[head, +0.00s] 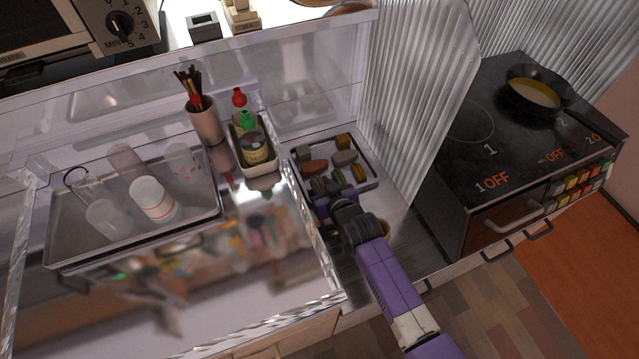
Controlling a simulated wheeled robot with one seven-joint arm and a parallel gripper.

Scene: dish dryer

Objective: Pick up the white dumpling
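A small tray (377,172) right of the clear dish dryer holds several food pieces. A pale grey-white oval piece (344,157) near its middle right looks most like the white dumpling, though it is too small to be sure. My gripper (327,187) is over the front part of the tray, on the near side of this piece and apart from it in the picture. Dark greenish shapes lie at my fingertips; I cannot tell whether they are fingers or food. The gap between the fingers is hidden by my wrist.
An orange-brown piece (315,167), a brown piece (343,142) and a yellowish piece (360,173) surround the pale one. A ribbed clear panel (415,90) stands right of the tray. A bottle caddy (253,153) stands to the left.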

